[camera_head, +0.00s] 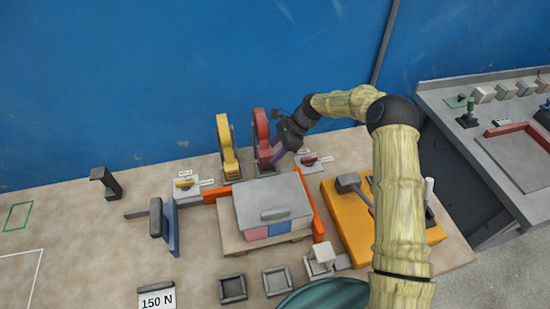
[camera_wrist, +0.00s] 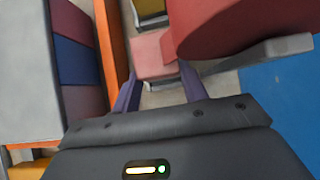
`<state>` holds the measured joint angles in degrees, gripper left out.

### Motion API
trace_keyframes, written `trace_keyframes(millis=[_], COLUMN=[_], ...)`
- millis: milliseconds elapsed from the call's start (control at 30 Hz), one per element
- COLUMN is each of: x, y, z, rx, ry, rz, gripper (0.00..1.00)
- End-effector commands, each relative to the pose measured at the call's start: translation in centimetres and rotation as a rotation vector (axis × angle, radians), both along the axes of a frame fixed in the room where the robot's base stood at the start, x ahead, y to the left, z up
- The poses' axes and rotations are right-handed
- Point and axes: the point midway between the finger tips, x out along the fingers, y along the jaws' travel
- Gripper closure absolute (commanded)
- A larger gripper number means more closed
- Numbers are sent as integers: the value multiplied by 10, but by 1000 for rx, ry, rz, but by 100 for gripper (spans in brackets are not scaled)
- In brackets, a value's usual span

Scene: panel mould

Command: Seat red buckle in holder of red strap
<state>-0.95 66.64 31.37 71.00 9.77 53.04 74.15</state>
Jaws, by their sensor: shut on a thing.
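The red strap reel (camera_head: 262,127) stands upright at the back of the table. In the wrist view its big red body (camera_wrist: 245,25) fills the upper right. My gripper (camera_head: 273,158) reaches in low against the right side of the reel. In the wrist view my gripper (camera_wrist: 158,74) is shut on a pinkish-red block, which looks like the red buckle (camera_wrist: 153,52), at the reel's foot. A grey plate with a red bar, apparently the red holder (camera_head: 309,161), lies to the right of my gripper. The buckle is hidden in the head view.
A yellow reel (camera_head: 226,147) stands left of the red one, with a yellow-barred plate (camera_head: 187,184) beside it. A grey-lidded box (camera_head: 270,190) between orange rails (camera_head: 318,228) is in front. An orange tray (camera_head: 350,225) with a mallet lies right. The blue wall (camera_head: 150,80) is close behind.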

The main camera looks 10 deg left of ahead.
Motion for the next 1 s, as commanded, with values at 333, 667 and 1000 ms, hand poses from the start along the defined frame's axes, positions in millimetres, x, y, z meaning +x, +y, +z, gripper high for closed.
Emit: trace_keyframes(millis=[333,667,1000], x=[0,0,0], y=[0,-1,-1], z=[-35,-35,-36], rx=[2,0,0], ry=[-1,-1,0], rz=[0,-1,0], gripper=[86,86,35])
